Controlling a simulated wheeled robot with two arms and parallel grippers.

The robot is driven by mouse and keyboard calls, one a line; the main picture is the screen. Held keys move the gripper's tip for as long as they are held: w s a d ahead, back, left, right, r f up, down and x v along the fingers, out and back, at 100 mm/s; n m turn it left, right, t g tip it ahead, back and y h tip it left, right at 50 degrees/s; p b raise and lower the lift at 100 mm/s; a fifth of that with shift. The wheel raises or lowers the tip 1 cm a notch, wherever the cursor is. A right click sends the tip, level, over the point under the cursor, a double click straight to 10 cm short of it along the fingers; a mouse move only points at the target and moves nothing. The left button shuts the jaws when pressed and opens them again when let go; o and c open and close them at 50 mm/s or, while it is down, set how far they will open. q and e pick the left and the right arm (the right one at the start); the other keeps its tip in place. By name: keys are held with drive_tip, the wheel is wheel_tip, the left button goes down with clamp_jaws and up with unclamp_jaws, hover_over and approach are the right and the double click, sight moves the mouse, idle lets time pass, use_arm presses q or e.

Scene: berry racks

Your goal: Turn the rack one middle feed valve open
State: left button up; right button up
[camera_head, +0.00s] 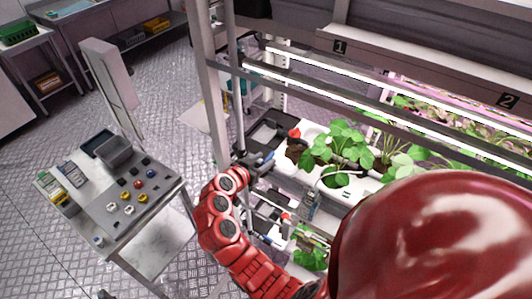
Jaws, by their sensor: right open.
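Rack one (340,46) carries the label 1 on its top beam. Its grey upright pipe (238,110) runs down the left end. A small red knob (294,133) shows at the middle shelf, near the plants, and another red part (286,216) shows lower down. I cannot tell for sure which is the middle feed valve. My right gripper (262,161) is open at the rack's left end, close to the pipe at middle shelf height, below and left of the upper red knob. Its fingers are small here, and contact with the valve cannot be made out. My left gripper is out of view.
Leafy plants (342,140) fill the middle shelf, under bright light bars. A steel cart (155,205) with coloured knobs and a grey bin (115,152) stands at the left. The metal floor between cart and back benches is mostly clear.

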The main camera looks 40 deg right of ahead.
drive_tip(key=shift+x, duration=1.05)
drive_tip(key=shift+a, duration=0.1)
drive_tip(key=shift+c, duration=0.3)
clamp_jaws()
